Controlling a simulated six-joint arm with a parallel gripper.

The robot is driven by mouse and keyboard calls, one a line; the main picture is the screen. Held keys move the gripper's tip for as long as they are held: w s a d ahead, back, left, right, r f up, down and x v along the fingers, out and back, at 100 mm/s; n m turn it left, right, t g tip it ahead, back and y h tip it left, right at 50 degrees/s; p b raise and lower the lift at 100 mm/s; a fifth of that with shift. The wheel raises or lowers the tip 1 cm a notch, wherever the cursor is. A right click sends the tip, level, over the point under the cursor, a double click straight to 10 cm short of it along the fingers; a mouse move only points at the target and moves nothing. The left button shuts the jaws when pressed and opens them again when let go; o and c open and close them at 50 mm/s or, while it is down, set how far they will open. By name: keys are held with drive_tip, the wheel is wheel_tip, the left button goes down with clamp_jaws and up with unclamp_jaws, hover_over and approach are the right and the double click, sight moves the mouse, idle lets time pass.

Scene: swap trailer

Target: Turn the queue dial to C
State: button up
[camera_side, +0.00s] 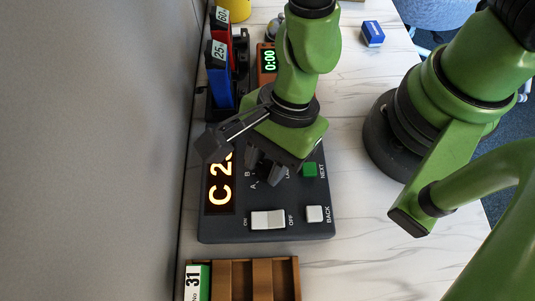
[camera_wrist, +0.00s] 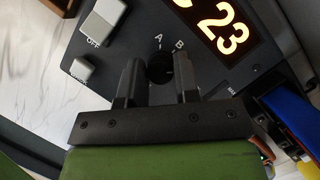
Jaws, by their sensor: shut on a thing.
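The queue dial (camera_wrist: 159,68) is a round black knob on a dark control box (camera_side: 215,232). The letters A and B show beside it in the wrist view; a C mark by the dial is hidden. My gripper (camera_wrist: 158,77) is shut on the dial, one finger on each side; it also shows low over the box in the side view (camera_side: 266,172). I cannot make out where the dial points. The lit display (camera_wrist: 218,28) reads 23, with part of a character before it; in the side view the display (camera_side: 220,190) starts with C 2, the rest hidden by my arm.
On the box are a white ON/OFF rocker (camera_side: 268,219), a green NEXT button (camera_side: 310,170) and a white BACK button (camera_side: 315,214). A rack with blue (camera_side: 219,85) and red cards, a timer (camera_side: 268,62) and a wooden tray (camera_side: 272,262) stand around it.

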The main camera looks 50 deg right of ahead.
drive_tip(key=shift+m, duration=0.3)
drive_tip(key=o, duration=0.9)
drive_tip(key=shift+c, duration=0.2)
drive_tip(key=v, duration=1)
drive_tip(key=shift+d, duration=0.1)
